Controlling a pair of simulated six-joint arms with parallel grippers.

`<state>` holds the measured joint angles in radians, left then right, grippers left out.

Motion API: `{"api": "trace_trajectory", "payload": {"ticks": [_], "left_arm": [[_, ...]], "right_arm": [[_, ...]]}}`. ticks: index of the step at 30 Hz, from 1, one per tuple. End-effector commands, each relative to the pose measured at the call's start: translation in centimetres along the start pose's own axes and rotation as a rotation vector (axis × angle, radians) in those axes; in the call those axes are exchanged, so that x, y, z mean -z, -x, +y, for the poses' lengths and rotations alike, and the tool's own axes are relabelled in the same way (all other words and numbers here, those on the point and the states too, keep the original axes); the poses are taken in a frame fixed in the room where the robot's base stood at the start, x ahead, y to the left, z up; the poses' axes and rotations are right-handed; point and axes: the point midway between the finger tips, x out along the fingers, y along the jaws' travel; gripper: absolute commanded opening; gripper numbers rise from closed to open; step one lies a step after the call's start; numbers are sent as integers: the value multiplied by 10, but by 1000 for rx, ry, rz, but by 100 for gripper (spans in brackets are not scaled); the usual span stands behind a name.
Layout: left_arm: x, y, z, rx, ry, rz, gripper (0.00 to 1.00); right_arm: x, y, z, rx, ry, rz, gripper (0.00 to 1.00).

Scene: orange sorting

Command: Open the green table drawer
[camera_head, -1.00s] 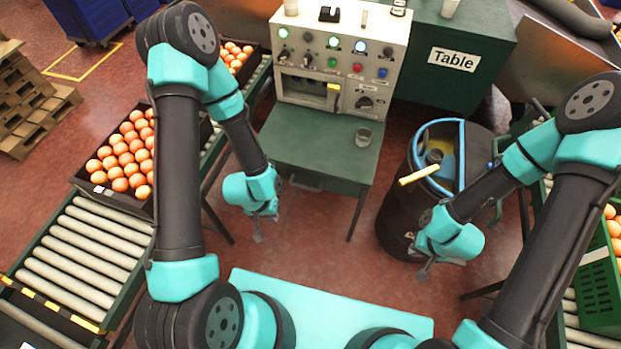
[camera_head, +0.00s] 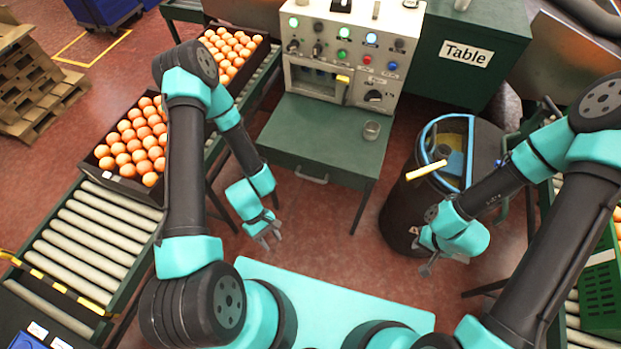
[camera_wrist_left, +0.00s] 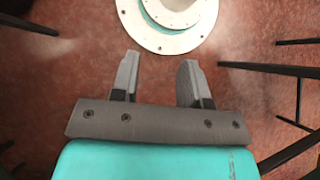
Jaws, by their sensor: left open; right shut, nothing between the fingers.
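The green table (camera_head: 328,128) stands in the middle of the head view. Its drawer front (camera_head: 335,178) faces me and looks shut, with a grey bar handle (camera_head: 311,178) on it. My left gripper (camera_head: 272,242) is open and empty, low in front of the table and to the left of the handle, apart from it. In the left wrist view its two fingers (camera_wrist_left: 157,78) are spread with floor between them. The handle does not show in that view. My right gripper (camera_head: 429,269) is shut and empty, in front of the black barrel.
A control box (camera_head: 345,50) stands on the back of the table, and a glass (camera_head: 371,130) sits on its right part. A black barrel (camera_head: 400,215) with a blue rim stands to the right. A roller conveyor (camera_head: 85,250) with crates of oranges runs along the left.

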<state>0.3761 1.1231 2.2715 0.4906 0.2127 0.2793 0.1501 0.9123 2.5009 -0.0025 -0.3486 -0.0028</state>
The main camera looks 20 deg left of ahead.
Motion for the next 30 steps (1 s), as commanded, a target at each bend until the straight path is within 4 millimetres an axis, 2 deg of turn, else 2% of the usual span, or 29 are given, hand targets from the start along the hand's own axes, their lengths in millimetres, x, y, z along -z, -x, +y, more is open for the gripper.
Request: {"api": "trace_trajectory", "payload": {"ticks": [1,5,10,14,17,21,27,30], "left_arm": [[-2,-11,-2,-8,125,-80,41],[-15,-31,5,-43,451,-311,41],[-21,-44,34,-120,840,-641,41],[-11,-45,63,-204,1095,-917,41],[8,-40,86,-287,1260,-1144,41],[48,-28,108,-431,1431,-1479,41],[106,-12,114,-631,1516,-1864,41],[120,-8,112,-682,1516,-1953,41]], "right_arm": [[0,0,0,0,0,0,0],[0,0,0,0,0,0,0],[0,0,0,0,0,0,0],[0,0,0,0,0,0,0],[0,0,0,0,0,0,0],[0,0,0,0,0,0,0],[0,0,0,0,0,0,0],[0,0,0,0,0,0,0]]}}
